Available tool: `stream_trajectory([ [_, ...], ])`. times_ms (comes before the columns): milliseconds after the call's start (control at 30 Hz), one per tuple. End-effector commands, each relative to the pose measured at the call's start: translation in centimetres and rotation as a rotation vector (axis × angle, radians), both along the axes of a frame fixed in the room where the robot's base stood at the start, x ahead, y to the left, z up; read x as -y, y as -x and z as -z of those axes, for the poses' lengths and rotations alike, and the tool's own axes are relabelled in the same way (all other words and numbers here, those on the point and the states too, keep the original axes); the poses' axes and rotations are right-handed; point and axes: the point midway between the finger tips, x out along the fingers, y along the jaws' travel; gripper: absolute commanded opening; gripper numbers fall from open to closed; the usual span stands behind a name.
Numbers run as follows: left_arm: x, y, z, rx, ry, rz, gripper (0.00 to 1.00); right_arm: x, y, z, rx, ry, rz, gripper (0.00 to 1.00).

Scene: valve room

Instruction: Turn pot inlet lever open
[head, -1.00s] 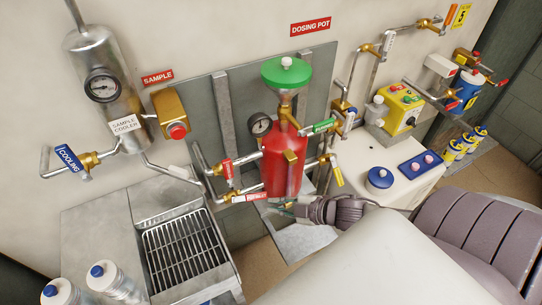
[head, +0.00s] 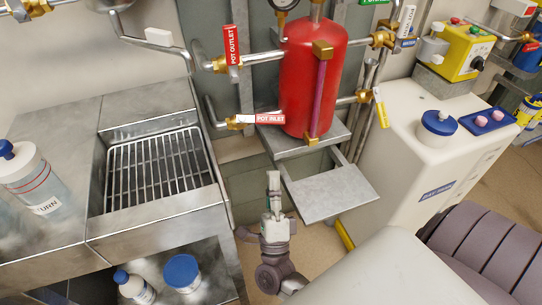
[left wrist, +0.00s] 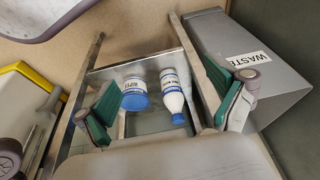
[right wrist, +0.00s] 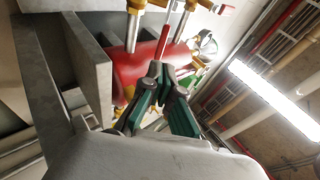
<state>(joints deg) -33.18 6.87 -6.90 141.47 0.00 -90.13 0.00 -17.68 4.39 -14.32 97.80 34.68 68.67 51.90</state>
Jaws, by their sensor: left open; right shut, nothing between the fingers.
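The pot inlet lever (head: 270,119) is a red-labelled handle lying about level, on a brass valve (head: 238,122) at the lower left of the red pot (head: 312,80). My right gripper (head: 273,180) points up below the lever, apart from it in the picture. In the right wrist view the right gripper (right wrist: 155,75) is shut and empty, with the red pot (right wrist: 128,68) behind it. A red handle (right wrist: 163,40) shows beyond its tips; I cannot tell which lever it is. My left gripper (left wrist: 162,80) is open and empty, facing a tub and a bottle.
The pot outlet lever (head: 231,45) stands upright above the inlet lever. A grey metal plate (head: 325,190) sits right of my right gripper. A sink with a grating (head: 160,165) is at left, and a white tank (head: 400,150) at right. A waste bin (left wrist: 255,75) is beside the left gripper.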

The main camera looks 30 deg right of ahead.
Motion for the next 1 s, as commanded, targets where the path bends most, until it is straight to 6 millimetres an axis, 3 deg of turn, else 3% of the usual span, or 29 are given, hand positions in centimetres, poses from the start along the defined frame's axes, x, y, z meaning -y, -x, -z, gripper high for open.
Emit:
stream_trajectory([
  [233, 0.0, 0.0, -0.4, 0.000, 0.000, 0.000, 0.95, 1.1, -1.4, -1.9, 0.014, -0.013, 0.004, 0.00],
  [600, 0.1, -0.8, 2.2, -0.012, 0.000, 0.001, 0.95, 3.5, -5.2, -6.1, 0.012, -0.010, 0.003, 0.00],
  [1000, 0.2, -1.0, 2.7, -0.015, -0.001, 0.002, 0.95, 4.0, -6.0, -6.8, 0.008, -0.011, 0.002, 0.00],
])
